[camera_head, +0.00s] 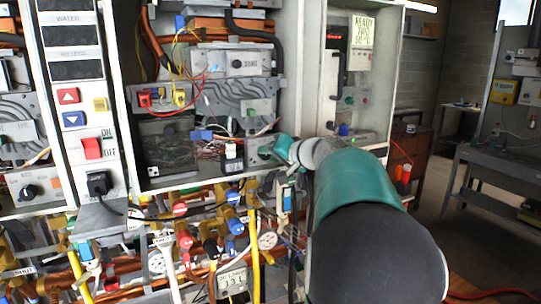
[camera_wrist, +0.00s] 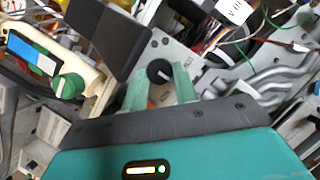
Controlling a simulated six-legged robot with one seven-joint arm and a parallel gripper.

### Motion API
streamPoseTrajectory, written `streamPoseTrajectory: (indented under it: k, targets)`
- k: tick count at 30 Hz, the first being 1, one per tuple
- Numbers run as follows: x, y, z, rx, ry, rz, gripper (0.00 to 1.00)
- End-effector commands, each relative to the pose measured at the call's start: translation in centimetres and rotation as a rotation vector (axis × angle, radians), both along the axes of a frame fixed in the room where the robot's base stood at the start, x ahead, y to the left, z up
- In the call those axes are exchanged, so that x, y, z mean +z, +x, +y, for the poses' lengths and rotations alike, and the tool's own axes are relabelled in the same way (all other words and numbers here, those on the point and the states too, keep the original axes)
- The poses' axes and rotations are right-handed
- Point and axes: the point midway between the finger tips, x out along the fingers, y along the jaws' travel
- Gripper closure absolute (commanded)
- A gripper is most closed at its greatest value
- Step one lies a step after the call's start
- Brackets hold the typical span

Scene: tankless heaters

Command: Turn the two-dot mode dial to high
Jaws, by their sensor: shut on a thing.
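A black round mode dial (camera_wrist: 159,69) with a white pointer line sits on a grey panel with small lettering in the wrist view. My gripper (camera_wrist: 160,80) has its two pale green fingers on either side of this dial, shut on it. In the head view, my gripper (camera_head: 279,149) reaches the lower right of the open middle heater, at its small grey dial panel (camera_head: 257,146). The dial's dots and its setting cannot be read, and the fingers hide part of it.
Another dial (camera_head: 236,63) is higher in the same heater, and one more (camera_head: 29,191) is at the left. Loose wires and a white connector (camera_head: 232,150) lie close to my gripper. Pipes and valves (camera_head: 180,208) crowd below. A green knob (camera_wrist: 68,86) is nearby.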

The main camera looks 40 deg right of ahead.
Motion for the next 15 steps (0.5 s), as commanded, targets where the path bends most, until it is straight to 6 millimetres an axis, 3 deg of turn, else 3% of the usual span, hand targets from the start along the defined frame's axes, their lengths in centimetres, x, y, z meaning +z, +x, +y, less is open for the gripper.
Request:
streamPoseTrajectory:
  k: [15]
  targets:
    - [-0.21,-0.04,-0.2,0.0,0.233,-0.069,0.94]
